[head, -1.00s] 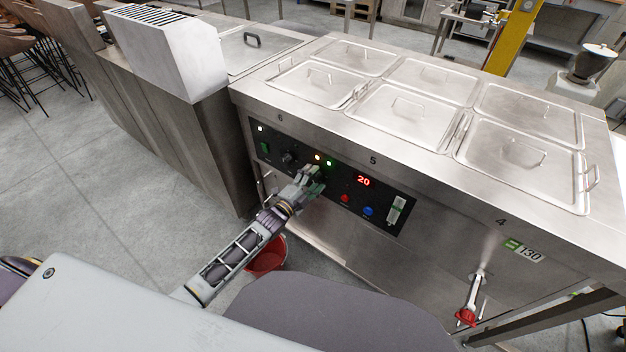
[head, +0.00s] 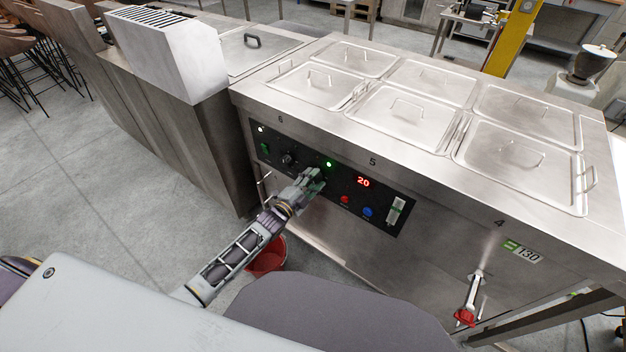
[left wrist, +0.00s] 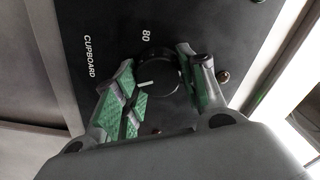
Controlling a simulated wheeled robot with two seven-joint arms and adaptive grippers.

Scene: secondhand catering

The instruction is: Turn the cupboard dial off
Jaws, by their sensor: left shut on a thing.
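The cupboard dial (left wrist: 158,76) is a black round knob with a white pointer line, beside the printed word CUPBOARD and the number 80 in the left wrist view. The pointer line points left in that view. My left gripper (left wrist: 155,88) has its green-padded fingers on either side of the dial and is shut on it. In the head view my left gripper (head: 314,182) is at the black control panel (head: 272,147) and hides the dial. My right gripper is not in view.
The panel also has another black knob (head: 289,158), a lit green lamp (head: 328,164), a red display reading 20 (head: 363,182), and red (head: 345,199) and blue (head: 368,211) buttons. A red bucket (head: 268,262) stands on the floor below my left arm.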

